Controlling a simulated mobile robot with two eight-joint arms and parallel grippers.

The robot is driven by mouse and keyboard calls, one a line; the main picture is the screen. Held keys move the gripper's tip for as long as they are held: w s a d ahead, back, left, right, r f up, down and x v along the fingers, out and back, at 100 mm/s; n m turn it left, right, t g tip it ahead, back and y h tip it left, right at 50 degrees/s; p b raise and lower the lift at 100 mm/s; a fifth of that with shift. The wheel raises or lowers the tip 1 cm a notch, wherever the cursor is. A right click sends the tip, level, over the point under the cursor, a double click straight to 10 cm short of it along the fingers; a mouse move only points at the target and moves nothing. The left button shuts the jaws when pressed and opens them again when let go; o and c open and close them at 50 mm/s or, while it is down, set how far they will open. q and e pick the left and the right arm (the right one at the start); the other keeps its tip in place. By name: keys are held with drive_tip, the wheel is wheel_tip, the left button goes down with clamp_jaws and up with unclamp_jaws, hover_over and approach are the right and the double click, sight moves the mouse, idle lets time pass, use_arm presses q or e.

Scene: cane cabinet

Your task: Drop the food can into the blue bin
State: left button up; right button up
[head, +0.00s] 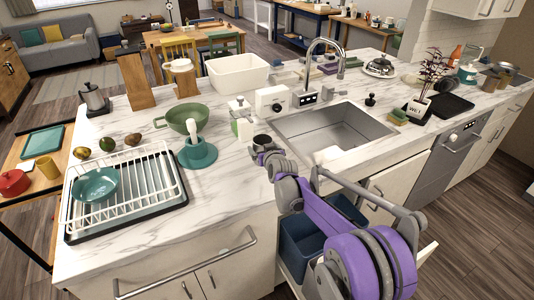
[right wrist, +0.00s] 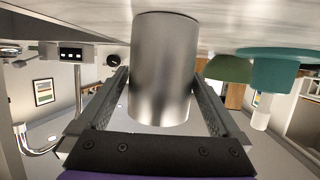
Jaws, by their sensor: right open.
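The food can (head: 262,141) is a small plain metal cylinder on the marble counter, left of the sink. In the right wrist view the can (right wrist: 164,68) stands large between the two fingers. My right gripper (head: 266,154) is at the can, open, with one finger on each side; the wrist view shows its fingers (right wrist: 160,78) with gaps beside the can. The blue bin (head: 302,246) sits in a pulled-out cabinet drawer below the counter front, partly hidden by my right arm. A second dark blue container (head: 347,208) shows behind the arm. My left gripper is out of view.
A teal holder (head: 197,155) with a white-handled tool, a soap bottle (head: 241,121) and a green colander (head: 187,117) stand left of the can. The sink (head: 335,130) is to its right. A dish rack (head: 122,192) fills the counter's left front.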

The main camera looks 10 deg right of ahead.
drive_tip(key=v, duration=1.2)
drive_tip(key=shift+b, duration=0.35)
